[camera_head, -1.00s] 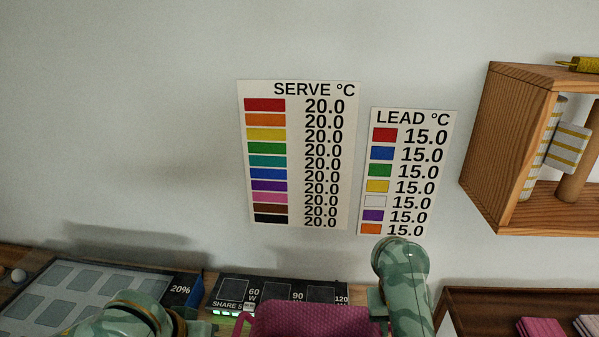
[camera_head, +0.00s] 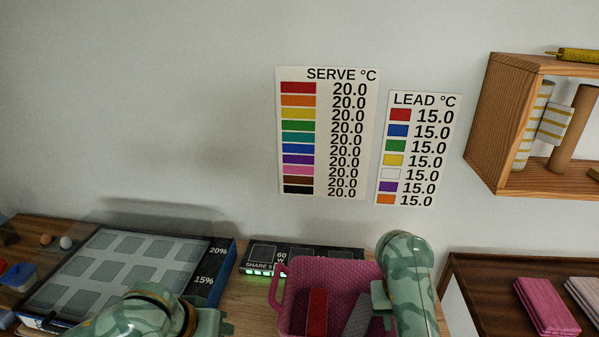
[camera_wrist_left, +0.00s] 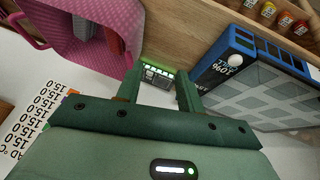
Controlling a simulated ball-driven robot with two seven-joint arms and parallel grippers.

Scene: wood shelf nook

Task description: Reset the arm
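My left gripper (camera_wrist_left: 160,90) is open in the left wrist view, with its two fingers apart and nothing between them. In the head view my left arm (camera_head: 150,312) comes in at the bottom, left of a pink basket (camera_head: 286,318), with its fingers mostly out of frame. My right arm (camera_head: 412,285) stands at the basket's right side. Its gripper end (camera_head: 380,297) overlaps the basket's right rim, and I cannot see its fingers clearly or whether they hold anything. The basket holds a red item (camera_head: 316,312) and a grey item (camera_head: 356,315).
A black charger box (camera_head: 262,270) sits behind the basket. A dark tray with grey squares (camera_head: 100,240) lies at left. A wooden shelf (camera_head: 505,120) hangs at upper right. A dark tray with folded pink cloth (camera_head: 546,305) is at lower right.

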